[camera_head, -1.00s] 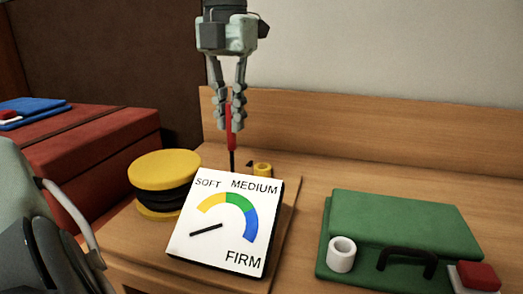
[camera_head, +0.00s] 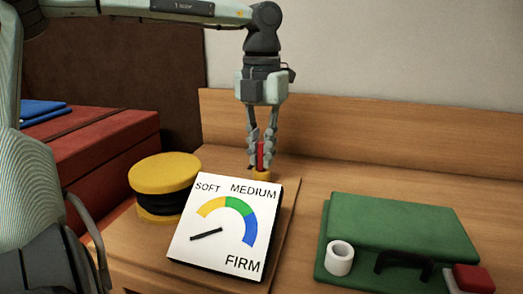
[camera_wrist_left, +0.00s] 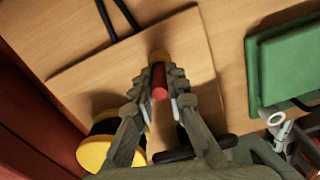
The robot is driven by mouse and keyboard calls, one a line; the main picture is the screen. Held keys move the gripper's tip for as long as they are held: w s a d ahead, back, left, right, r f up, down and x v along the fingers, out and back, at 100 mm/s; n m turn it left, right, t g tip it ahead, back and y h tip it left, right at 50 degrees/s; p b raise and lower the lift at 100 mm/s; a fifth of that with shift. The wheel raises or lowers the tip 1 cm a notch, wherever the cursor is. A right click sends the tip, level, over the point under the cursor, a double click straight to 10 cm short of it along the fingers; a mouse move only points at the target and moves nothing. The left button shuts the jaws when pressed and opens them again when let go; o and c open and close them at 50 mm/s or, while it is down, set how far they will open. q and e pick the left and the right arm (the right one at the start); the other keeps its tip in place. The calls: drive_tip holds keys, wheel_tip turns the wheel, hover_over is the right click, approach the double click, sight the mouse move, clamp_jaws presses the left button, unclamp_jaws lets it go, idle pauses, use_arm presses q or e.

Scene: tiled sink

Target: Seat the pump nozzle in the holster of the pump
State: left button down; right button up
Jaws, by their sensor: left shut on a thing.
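My left gripper (camera_head: 262,152) is shut on the red pump nozzle (camera_head: 261,157), which it holds upright behind the gauge board. The nozzle's lower end is at the small yellow holster (camera_head: 262,177); its thin black tip is hidden, and I cannot tell how deep it sits. The yellow-and-black foot pump (camera_head: 164,170) stands left of the board.
The white gauge board (camera_head: 222,212), marked SOFT, MEDIUM and FIRM, leans just in front of the holster. A green case (camera_head: 400,225) lies at right with a white roll (camera_head: 339,258) on it. A wooden backboard (camera_head: 400,140) runs behind. Red furniture (camera_head: 100,140) is at left.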

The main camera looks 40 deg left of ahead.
use_arm(q)
drive_tip(key=shift+f, duration=0.15)
drive_tip(key=c, duration=1.5)
unclamp_jaws()
drive_tip(key=shift+c, duration=0.2)
use_arm(e)
drive_tip(key=shift+w+r, duration=0.3)
drive_tip(key=shift+r, duration=0.3)
drive_tip(key=shift+s, duration=0.1)
use_arm(q)
drive_tip(key=shift+r, duration=0.55)
wheel_tip(320, 180, up, 10)
drive_tip(key=shift+f, duration=0.1)
drive_tip(key=shift+r, duration=0.75)
use_arm(e)
drive_tip(key=shift+s+f, duration=0.1)
drive_tip(key=shift+f, duration=0.8)
